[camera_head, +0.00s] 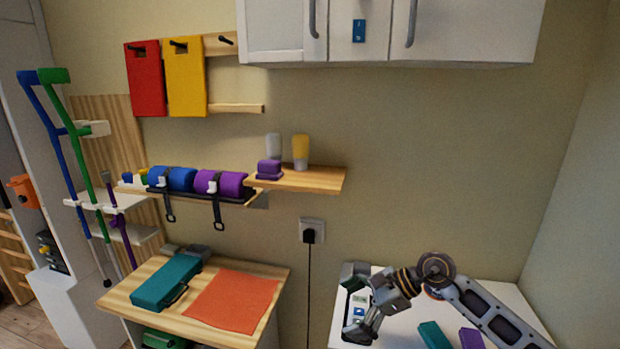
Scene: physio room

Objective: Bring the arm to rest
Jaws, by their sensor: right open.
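My right arm (490,315) comes in from the lower right, above the white table (510,293). My right gripper (357,304) is at the table's left part, with its fingers pointing left and apart. A small device with a light screen (359,299) shows between or behind the fingers; I cannot tell whether they touch it. My left gripper is not in view.
A teal block (434,336) and a purple block (471,339) lie on the white table near my right forearm. A wooden-topped cabinet (127,296) at left holds a teal case (166,283) and an orange mat (235,301). A wall shelf (318,179) is above.

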